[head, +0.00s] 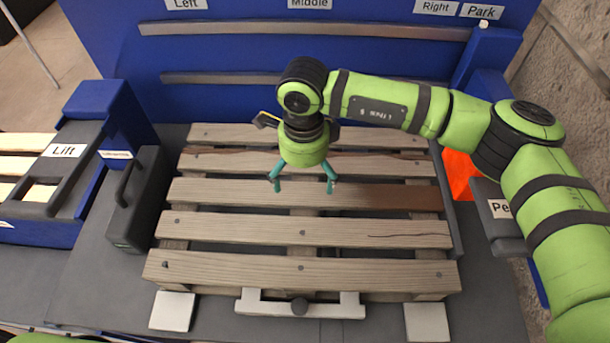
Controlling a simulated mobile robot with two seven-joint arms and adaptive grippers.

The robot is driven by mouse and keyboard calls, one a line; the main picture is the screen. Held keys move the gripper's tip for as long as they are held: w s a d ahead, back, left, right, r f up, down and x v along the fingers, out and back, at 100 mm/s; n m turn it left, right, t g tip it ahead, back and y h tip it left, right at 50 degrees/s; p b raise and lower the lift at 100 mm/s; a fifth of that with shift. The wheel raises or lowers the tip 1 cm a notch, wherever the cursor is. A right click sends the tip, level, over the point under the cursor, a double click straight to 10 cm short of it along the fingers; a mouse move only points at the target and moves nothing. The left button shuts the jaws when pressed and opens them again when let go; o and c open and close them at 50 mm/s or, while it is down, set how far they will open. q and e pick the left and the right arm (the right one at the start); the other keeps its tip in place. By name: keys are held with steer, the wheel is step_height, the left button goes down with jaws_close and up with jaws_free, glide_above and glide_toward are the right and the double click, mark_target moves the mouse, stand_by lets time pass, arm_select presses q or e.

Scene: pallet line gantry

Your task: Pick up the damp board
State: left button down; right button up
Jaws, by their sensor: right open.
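The pallet (300,270) lies flat in the middle of the head view, with several grey-brown deck boards running left to right. The middle board (395,197) has a dark brown, wet-looking stain over its right part, so it looks like the damp board. My right gripper (303,188) points down over this board, left of the stain. Its two teal fingers are spread apart with nothing between them. I cannot tell whether the fingertips touch the wood. My left gripper is out of view.
A blue back panel (240,50) with metal rails stands behind the pallet. A dark box with a handle (135,205) and a blue unit labelled Lift (95,110) stand at left. An orange-red piece (459,172) is at right. A light bracket with a knob (255,304) sits at the front edge.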

mark_target(304, 198)
steer(key=f+p, duration=0.1)
steer(key=s+f+p, duration=0.1)
steer(key=shift+s+f, duration=0.2)
steer(key=shift+f, duration=0.15)
step_height(304, 198, down, 2)
steer(key=shift+w+f+p, duration=0.15)
steer(key=shift+f+p, duration=0.1)
steer(key=shift+p, duration=0.35)
steer(key=shift+f, duration=0.35)
steer(key=shift+c, duration=1.2)
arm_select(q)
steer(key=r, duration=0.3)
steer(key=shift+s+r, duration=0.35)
arm_select(e)
steer(key=c, duration=1)
